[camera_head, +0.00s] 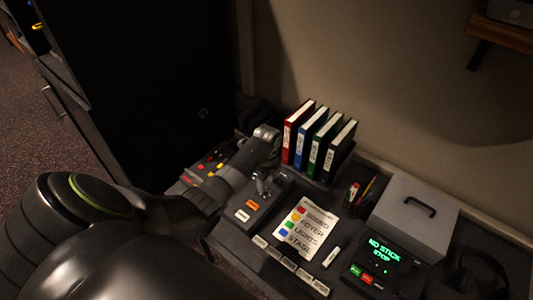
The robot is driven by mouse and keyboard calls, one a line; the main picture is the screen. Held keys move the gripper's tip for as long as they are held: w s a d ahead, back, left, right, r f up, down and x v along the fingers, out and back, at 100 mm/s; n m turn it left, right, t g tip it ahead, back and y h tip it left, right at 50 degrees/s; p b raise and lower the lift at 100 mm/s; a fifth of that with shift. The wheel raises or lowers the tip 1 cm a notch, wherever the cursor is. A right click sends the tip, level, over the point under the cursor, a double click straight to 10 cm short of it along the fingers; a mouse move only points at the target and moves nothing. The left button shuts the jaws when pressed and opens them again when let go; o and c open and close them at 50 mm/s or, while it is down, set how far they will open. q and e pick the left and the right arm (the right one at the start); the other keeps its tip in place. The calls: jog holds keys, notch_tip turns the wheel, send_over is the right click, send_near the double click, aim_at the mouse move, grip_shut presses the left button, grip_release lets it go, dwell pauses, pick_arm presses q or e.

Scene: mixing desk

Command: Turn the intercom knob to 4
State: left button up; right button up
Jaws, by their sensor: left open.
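My left arm comes in from the left, and its gripper (262,186) points down over a small grey panel (233,219) with a white and an orange button. The gripper is open and small in the view. No knob shows clearly; the gripper and wrist cover the back part of this panel, and I cannot tell whether the fingers touch anything there. I cannot read any knob setting or tell for certain which unit is the intercom. My right gripper is not in view.
Red, blue, green and black binders (325,141) stand behind the gripper. A paper card (307,229) with coloured marks lies to the right. A black unit with green lit text (384,251), a grey box with a handle (436,222) and a pen holder (353,194) stand further right.

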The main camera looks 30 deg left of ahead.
pick_arm(q)
notch_tip(320, 180, up, 14)
jog(key=shift+w+r, duration=0.15)
jog(key=shift+w, duration=0.15)
dwell(0.4)
